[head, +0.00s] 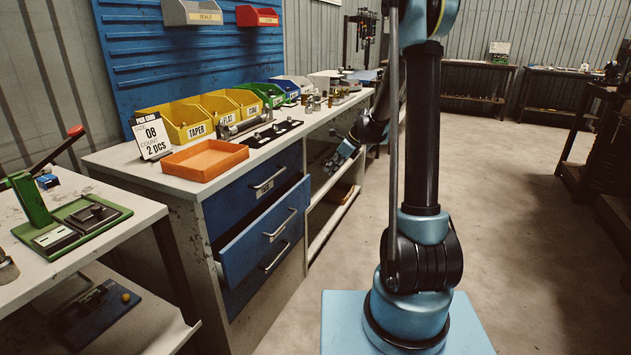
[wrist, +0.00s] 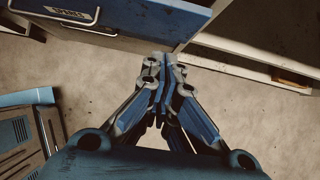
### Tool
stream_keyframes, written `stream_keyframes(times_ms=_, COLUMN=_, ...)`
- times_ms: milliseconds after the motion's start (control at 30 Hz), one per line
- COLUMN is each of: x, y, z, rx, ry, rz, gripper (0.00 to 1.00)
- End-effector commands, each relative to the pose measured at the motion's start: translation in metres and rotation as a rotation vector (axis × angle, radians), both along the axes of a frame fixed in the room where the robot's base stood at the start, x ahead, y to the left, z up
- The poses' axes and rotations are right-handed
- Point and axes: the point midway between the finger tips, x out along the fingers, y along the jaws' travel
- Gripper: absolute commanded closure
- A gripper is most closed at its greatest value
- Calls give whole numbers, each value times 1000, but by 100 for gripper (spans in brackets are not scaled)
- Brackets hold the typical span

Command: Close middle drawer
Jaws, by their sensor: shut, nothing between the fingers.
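The middle drawer (head: 266,235) is a blue drawer with a metal bar handle (head: 281,227). It stands pulled out from the workbench cabinet, between the upper blue drawer (head: 252,188) and the lower one (head: 262,272), which both look shut. My gripper (head: 338,160) is right of and beyond the open drawer, partly hidden by my arm. In the wrist view my gripper (wrist: 162,72) is shut and empty, its tips just below a blue drawer front (wrist: 150,12) with a handle and label. I cannot tell whether they touch it.
An orange tray (head: 205,160) and yellow bins (head: 185,122) stand on the workbench top above the drawers. An open shelf (head: 333,208) is right of the drawers. A side table with a green press (head: 30,202) is at left. The floor (head: 510,210) at right is clear.

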Motion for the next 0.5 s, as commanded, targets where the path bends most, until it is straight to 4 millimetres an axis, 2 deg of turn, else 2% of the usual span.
stream_keyframes(times_ms=100, x=-7, y=-11, z=-9, rx=101, ry=-48, rz=-8, gripper=100)
stream_keyframes(times_ms=267, x=-14, y=-18, z=-11, rx=179, ry=-93, rz=-13, gripper=100)
stream_keyframes(times_ms=500, x=-10, y=-8, z=-22, rx=193, ry=-102, rz=-10, gripper=100)
